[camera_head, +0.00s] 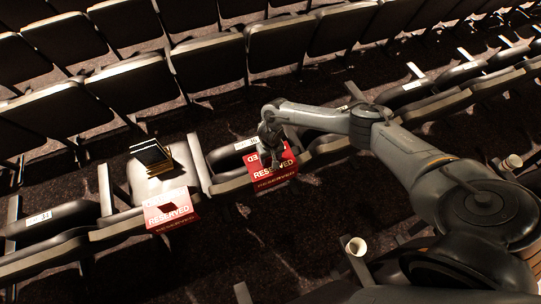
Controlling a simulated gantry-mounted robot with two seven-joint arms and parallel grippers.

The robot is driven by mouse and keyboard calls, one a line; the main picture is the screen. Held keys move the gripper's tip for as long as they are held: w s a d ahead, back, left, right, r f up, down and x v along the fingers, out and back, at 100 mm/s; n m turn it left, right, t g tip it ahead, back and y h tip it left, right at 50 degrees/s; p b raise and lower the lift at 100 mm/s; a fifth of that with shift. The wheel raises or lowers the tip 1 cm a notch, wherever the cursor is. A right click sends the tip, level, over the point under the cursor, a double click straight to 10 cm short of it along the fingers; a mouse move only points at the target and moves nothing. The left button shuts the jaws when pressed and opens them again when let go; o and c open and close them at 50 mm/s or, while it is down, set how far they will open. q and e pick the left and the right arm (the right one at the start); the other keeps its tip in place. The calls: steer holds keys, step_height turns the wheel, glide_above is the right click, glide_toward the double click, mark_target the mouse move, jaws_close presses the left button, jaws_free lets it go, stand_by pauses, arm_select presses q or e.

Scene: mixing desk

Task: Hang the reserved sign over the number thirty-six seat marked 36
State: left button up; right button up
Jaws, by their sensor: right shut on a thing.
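My right gripper (274,160) is shut on a red reserved sign (271,183) with white lettering. The sign is at the folded seat in the middle of the near row, partly covered by the gripper. I cannot tell whether it rests on the seat or is held just above it. A white number label (245,144) shows on this seat, left of the gripper; its number is too small to read. My left gripper is not in view.
A dark stack with gold edges (152,155) stands on the lowered seat (176,178). White cups (356,246) (513,162) stand at the right. Folded seats with labels (39,219) continue along the row. Dark seat backs (207,62) fill the row behind.

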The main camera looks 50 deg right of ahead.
step_height(320, 180, down, 5)
steer(key=b, duration=0.2)
steer(key=shift+b, duration=0.35)
steer(key=shift+f+b, duration=0.45)
steer(key=shift+f, duration=0.2)
steer(key=o, duration=1.5)
steer(key=shift+o, duration=0.2)
